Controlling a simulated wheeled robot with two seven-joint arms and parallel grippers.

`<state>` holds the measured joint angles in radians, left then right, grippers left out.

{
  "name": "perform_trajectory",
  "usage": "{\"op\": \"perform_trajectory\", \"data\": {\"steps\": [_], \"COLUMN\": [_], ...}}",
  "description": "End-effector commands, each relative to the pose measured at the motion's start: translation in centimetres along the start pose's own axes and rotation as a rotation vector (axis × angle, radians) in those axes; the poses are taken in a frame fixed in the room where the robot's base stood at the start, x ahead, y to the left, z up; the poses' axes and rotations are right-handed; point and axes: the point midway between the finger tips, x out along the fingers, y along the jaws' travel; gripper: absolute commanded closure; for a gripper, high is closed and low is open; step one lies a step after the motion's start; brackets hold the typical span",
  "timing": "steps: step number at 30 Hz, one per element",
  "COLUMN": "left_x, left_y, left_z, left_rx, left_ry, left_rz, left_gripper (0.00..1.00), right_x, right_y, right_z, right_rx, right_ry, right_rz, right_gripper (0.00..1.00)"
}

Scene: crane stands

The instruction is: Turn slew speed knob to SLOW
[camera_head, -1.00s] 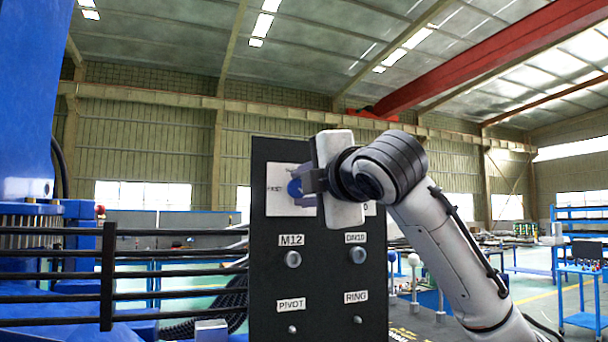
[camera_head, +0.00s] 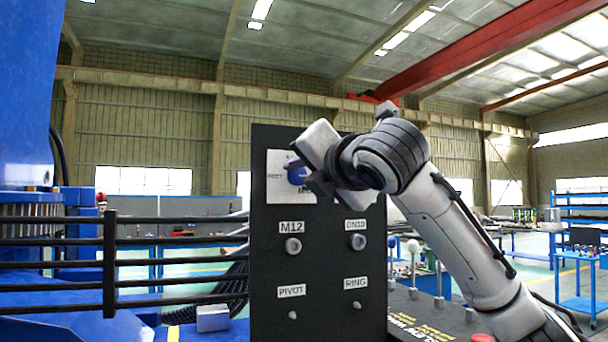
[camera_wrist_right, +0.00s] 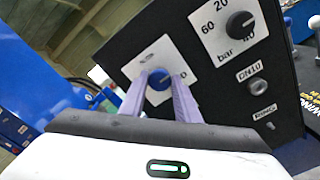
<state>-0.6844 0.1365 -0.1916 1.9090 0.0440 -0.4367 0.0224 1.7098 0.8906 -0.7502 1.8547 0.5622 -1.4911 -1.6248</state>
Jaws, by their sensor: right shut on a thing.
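The slew speed knob (camera_head: 297,172) is blue and sits on a white label plate (camera_head: 277,186) at the upper left of the black panel (camera_head: 322,275). In the head view my right gripper (camera_head: 298,177) is at the knob and partly covers it and the plate's lettering. In the right wrist view the blue knob (camera_wrist_right: 160,79) lies between the two purple-grey fingers (camera_wrist_right: 158,92), which are shut on it. The wrist is tilted. The plate's lettering is too small or covered to read for the knob's setting. My left gripper is not in view.
A black dial with 60, 20 and bar marks (camera_wrist_right: 241,25) is beside the knob. M12 (camera_head: 292,246) and DN10 (camera_head: 357,241) fittings sit below. Ball-topped levers (camera_head: 414,246) stand right of the panel. Black rails (camera_head: 170,262) run on the left.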

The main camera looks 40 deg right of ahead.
Motion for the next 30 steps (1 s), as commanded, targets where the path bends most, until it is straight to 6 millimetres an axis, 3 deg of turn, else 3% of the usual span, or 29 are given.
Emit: {"op": "perform_trajectory", "data": {"steps": [14,15,18,26,30], "left_x": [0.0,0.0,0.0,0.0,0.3], "left_y": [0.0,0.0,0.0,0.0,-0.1], "left_z": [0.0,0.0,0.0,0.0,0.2], "left_rx": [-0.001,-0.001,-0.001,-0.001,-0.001], "left_ry": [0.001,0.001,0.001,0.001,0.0], "left_rz": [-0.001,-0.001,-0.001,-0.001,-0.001], "left_gripper": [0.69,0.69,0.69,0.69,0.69], "right_x": [0.0,0.0,0.0,0.0,-1.0], "right_y": [-0.1,-0.1,-0.1,0.0,0.0], "right_z": [-0.2,-0.2,-0.1,-0.1,-0.1], "right_rx": [-0.018,-0.018,-0.017,-0.015,-0.015], "right_ry": [0.004,0.004,0.003,0.001,0.001], "right_rz": [-0.003,-0.003,-0.002,-0.001,0.001], "right_gripper": [0.93,0.67,0.53,0.53,0.53]}}
